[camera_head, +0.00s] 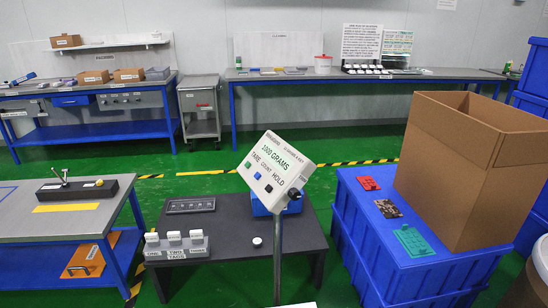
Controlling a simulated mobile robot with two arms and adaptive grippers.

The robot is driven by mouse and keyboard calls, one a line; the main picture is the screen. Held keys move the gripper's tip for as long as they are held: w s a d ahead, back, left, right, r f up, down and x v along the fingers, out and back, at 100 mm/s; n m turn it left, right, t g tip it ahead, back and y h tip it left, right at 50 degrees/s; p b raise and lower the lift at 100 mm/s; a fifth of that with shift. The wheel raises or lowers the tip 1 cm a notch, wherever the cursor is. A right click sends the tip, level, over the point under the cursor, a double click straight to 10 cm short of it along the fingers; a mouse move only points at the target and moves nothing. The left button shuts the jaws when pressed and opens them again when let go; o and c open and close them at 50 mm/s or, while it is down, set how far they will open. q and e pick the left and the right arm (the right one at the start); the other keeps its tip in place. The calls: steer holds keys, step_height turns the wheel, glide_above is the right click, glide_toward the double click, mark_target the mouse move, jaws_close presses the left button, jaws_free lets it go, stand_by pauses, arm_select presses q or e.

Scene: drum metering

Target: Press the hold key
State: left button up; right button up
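A white scale indicator head (276,172) stands tilted on a grey post (278,255) in the middle of the view. Its face reads "1000 GRAMS", with the words TARE, COUNT and HOLD below. Three square keys run under the words: a green key (248,166), a blue key (257,176) and a black key (268,188). The black one is at the HOLD end. A dark round knob-like part (294,193) sits at the head's lower right edge. Neither of my grippers shows in the head view.
A low dark table (230,232) stands around the post, with labelled white blocks (176,243) on it. A grey workbench (60,222) is at left. Blue crates (400,270) and a tall open cardboard box (460,170) are at right. Green floor lies open behind.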

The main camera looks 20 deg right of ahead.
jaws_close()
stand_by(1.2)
